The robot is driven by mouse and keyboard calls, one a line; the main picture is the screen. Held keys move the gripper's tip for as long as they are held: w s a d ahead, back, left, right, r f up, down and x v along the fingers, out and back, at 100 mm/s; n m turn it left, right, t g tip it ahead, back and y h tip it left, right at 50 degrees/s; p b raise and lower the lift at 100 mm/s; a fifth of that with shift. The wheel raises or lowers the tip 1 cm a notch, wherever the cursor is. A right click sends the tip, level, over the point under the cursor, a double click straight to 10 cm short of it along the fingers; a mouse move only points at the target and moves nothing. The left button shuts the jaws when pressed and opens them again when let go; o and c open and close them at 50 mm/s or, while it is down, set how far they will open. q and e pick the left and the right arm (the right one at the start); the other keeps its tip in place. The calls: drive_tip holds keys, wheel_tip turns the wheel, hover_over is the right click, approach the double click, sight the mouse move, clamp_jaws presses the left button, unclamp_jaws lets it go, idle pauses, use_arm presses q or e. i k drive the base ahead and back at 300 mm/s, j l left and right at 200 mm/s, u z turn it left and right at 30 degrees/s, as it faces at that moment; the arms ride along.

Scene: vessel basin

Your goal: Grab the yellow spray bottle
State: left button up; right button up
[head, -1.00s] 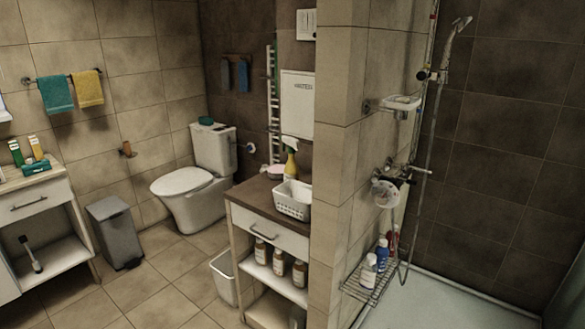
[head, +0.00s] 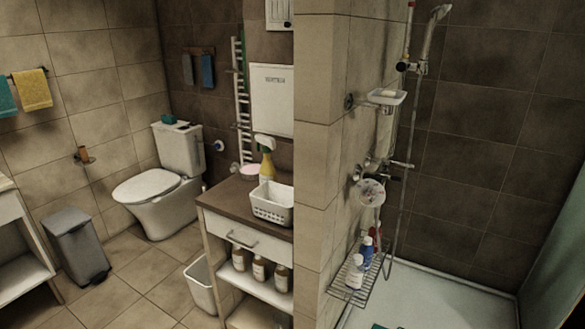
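The yellow spray bottle (head: 267,166) stands upright on the brown top of a small cabinet (head: 232,200), in the middle of the head view. It has a yellow body and a white and green spray head. Neither of my grippers shows in the head view.
A tiled wall (head: 319,150) rises directly right of the cabinet. A white bin (head: 201,284) stands at the cabinet's left side. The toilet (head: 160,190) and grey bin (head: 75,245) are further left. A wire rack (head: 350,290) juts from the wall. Floor (head: 135,275) left of the cabinet is clear.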

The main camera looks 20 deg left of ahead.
sight(268, 172)
drive_tip(key=i+j+z, duration=0.15)
drive_tip(key=j, duration=0.3)
drive_tip(key=i+j+z, duration=0.1)
drive_tip(key=j, duration=0.3)
drive_tip(key=i+j+z, duration=0.15)
drive_tip(key=j, duration=0.3)
drive_tip(key=i+j+z, duration=0.15)
drive_tip(key=j, duration=0.35)
drive_tip(key=i+j, duration=0.1)
drive_tip(key=j, duration=0.5)
drive_tip(key=i+j, duration=0.1)
drive_tip(key=j, duration=0.5)
drive_tip(key=i+j+z, duration=0.1)
drive_tip(key=j, duration=0.55)
